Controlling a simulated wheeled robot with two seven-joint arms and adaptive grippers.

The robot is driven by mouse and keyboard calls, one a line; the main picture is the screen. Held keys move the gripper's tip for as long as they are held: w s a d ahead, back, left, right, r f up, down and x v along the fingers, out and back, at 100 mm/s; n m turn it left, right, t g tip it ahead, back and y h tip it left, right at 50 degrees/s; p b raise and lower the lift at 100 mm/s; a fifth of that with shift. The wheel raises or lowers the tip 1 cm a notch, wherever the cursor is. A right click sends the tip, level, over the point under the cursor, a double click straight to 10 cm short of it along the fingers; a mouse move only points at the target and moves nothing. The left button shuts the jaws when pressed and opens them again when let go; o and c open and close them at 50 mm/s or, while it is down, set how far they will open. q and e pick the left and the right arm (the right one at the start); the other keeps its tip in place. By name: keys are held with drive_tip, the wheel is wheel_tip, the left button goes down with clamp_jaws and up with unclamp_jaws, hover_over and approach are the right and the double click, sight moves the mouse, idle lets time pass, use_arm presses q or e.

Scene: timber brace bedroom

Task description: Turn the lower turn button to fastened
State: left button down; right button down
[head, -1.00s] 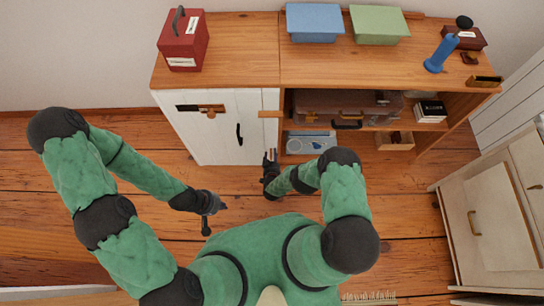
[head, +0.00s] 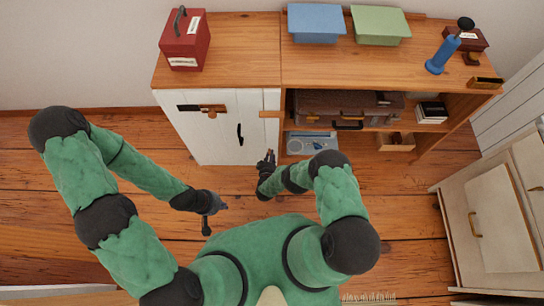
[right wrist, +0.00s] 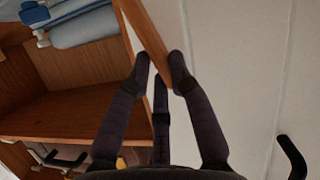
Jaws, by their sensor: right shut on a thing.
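The lower turn button is hidden at my right gripper (head: 269,157) in the head view. In the right wrist view it looks to be the tilted wooden bar (right wrist: 142,30) beside the white door (right wrist: 235,70). The fingers of my right gripper (right wrist: 161,70) are shut on this bar, one on each side near its end. My left gripper (head: 217,216) is empty over the floor, its fingers spread wide apart.
A black door handle (head: 240,134) sticks out left of my right gripper. The open shelf beside it holds a brown case (head: 325,107) and a blue-grey radio (head: 308,143). Floor is clear before the cabinet.

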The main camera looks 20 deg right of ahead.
drive_tip(key=shift+w+a+f+n+h, duration=0.15)
drive_tip(key=shift+a+n+h, duration=0.35)
drive_tip(key=shift+n+h, duration=0.5)
drive_tip(key=shift+n, duration=0.3)
drive_tip(key=c, duration=1.1)
unclamp_jaws()
drive_tip(key=v, duration=1.2)
drive_tip(key=shift+d, duration=0.1)
